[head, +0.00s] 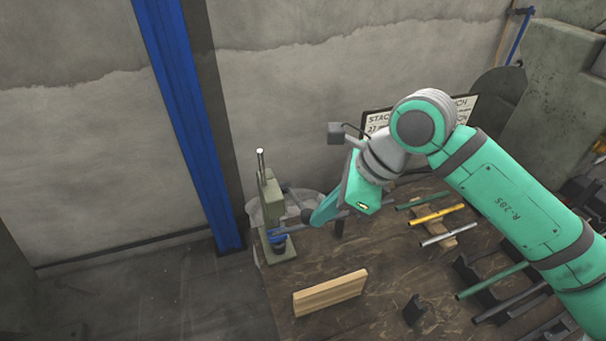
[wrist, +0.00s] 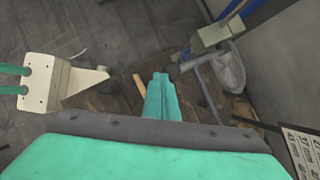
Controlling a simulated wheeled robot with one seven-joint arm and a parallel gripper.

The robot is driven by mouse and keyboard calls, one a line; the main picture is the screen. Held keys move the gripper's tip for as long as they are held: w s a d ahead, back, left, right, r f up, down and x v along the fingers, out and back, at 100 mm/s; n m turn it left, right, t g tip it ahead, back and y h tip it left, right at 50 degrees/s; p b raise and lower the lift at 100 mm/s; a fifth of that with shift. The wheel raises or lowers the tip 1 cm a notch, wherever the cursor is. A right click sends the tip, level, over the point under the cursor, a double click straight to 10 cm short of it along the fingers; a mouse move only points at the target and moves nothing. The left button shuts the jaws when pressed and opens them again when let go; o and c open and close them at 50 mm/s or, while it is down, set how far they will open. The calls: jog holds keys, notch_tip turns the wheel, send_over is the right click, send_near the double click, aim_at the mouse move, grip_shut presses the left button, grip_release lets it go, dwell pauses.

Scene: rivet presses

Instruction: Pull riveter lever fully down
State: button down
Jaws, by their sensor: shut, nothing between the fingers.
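The riveter (head: 271,205) is a grey-green upright press with a silver rod on top and a blue part at its foot. It stands at the left end of the bench in the head view. It also shows at the upper right of the wrist view (wrist: 210,38). A grey bar, apparently its lever (wrist: 205,85), slants beside it, with a dark rounded end near the fingertips. My gripper (head: 313,220) is to the right of the press. In the wrist view my gripper (wrist: 160,78) is shut and empty, pointing towards the lever. Whether it touches the lever I cannot tell.
A wooden block (head: 330,292) stands on the bench (head: 375,290) in front of the gripper. Several coloured rods lie to the right, including a yellow one (head: 436,214). A blue post (head: 185,110) and the wall rise behind. A sign (head: 380,122) is partly hidden by my arm.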

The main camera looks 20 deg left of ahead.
jog(key=shift+a+f, duration=0.1)
jog(key=shift+s+d+f, duration=0.2)
jog(key=shift+s+f, duration=0.25)
jog(key=shift+f, duration=0.25)
jog(key=shift+s+d+f, duration=0.15)
jog(key=shift+f, duration=0.25)
jog(key=shift+s+d+f, duration=0.1)
jog(key=shift+d+f, duration=0.05)
jog(key=shift+f, duration=0.35)
jog(key=shift+s+d+f, duration=0.4)
jog(key=shift+s, duration=0.2)
